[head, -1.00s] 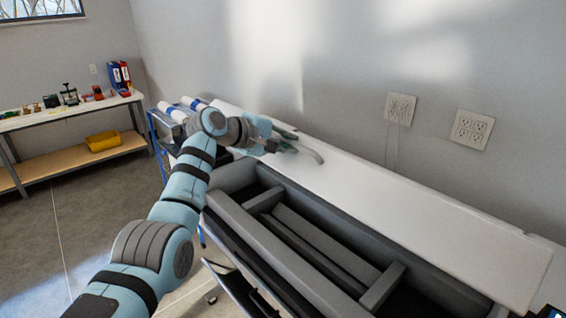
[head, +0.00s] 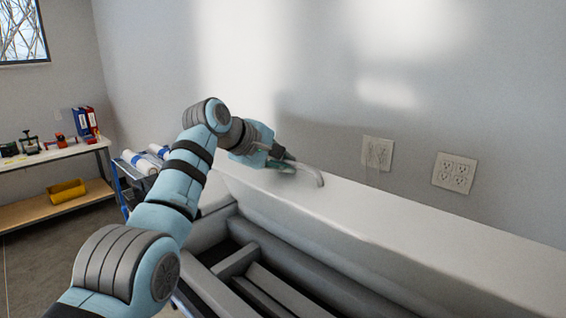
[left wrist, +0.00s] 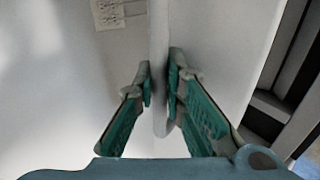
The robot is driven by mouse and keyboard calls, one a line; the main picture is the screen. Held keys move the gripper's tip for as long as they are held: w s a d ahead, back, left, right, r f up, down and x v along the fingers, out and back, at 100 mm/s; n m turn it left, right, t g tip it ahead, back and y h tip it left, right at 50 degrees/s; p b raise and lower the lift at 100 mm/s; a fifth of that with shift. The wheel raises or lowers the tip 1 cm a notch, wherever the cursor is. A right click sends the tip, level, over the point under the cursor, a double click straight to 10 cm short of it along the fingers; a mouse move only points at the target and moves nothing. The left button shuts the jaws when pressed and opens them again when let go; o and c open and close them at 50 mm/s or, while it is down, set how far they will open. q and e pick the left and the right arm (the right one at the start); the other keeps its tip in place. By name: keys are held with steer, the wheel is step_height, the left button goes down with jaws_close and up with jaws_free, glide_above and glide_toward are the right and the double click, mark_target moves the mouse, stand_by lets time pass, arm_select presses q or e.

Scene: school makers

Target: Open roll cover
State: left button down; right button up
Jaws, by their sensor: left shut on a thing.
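The roll cover (head: 430,225) is a long white panel, swung up and standing along the wall side of the grey machine. A pale curved handle (head: 318,178) sticks out near its upper left part. My left gripper (head: 291,165) is at this handle. In the left wrist view its teal-padded fingers (left wrist: 160,88) stand on either side of the pale handle bar (left wrist: 159,40) and are shut on it. Below the cover, the machine's dark trough with grey bars (head: 236,262) is exposed. My right gripper is not in view.
A blue-framed cart (head: 126,194) with white rolls (head: 138,162) stands just left of the machine. A workbench (head: 52,152) with a yellow bin (head: 67,189) below is further left. The wall with outlets (head: 455,173) rises close behind the cover.

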arm_select(q)
steer(key=c, duration=1.7)
jaws_free()
steer(key=shift+o, duration=0.2)
steer(key=shift+a, duration=0.1)
